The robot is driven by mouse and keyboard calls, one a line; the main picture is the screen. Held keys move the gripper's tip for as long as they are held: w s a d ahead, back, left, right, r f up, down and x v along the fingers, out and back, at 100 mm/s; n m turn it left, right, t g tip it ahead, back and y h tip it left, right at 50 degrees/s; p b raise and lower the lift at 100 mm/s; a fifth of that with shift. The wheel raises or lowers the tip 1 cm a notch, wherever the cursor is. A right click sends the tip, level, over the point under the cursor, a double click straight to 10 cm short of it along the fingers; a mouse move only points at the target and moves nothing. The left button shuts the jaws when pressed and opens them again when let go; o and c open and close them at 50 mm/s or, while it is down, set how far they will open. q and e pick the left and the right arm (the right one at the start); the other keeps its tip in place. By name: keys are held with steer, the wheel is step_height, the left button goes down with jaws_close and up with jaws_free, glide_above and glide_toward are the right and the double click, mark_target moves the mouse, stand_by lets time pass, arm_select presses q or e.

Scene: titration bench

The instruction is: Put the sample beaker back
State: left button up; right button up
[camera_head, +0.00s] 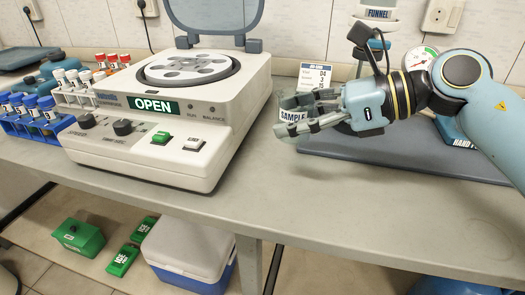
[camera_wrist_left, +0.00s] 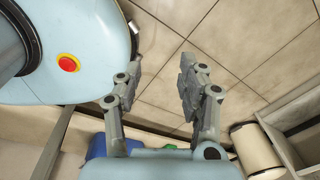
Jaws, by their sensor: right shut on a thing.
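The sample beaker (camera_head: 291,116), clear with a "SAMPLE" label, is in the head view right of the centrifuge, at the bench's middle. My right gripper (camera_head: 302,112) comes in from the right and is shut on the beaker. Its fingers cover part of the glass. I cannot tell whether the beaker's base touches the bench. My left gripper (camera_wrist_left: 160,72) shows only in the left wrist view. It is open and empty, with its fingers apart above the tiled floor.
A white centrifuge (camera_head: 160,130) marked "OPEN" stands left with its lid up. A dark blue-grey stand base (camera_head: 420,150) lies under my right arm. Tube racks (camera_head: 40,125) are far left. The bench front (camera_head: 300,205) is clear. A cooler (camera_head: 190,245) is below.

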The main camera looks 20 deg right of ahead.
steer(key=x, duration=0.5)
steer(key=shift+s+f, duration=0.1)
steer(key=shift+f, duration=0.2)
steer(key=shift+a+f, duration=0.2)
arm_select(q)
steer(key=shift+w+f, duration=0.2)
steer(key=shift+w, duration=0.05)
arm_select(e)
steer(key=shift+f, duration=2)
steer(key=shift+f+b, duration=0.15)
steer(key=shift+b, duration=0.2)
steer(key=o, duration=1.2)
arm_select(q)
steer(key=shift+f, duration=0.15)
steer(key=shift+w, duration=0.1)
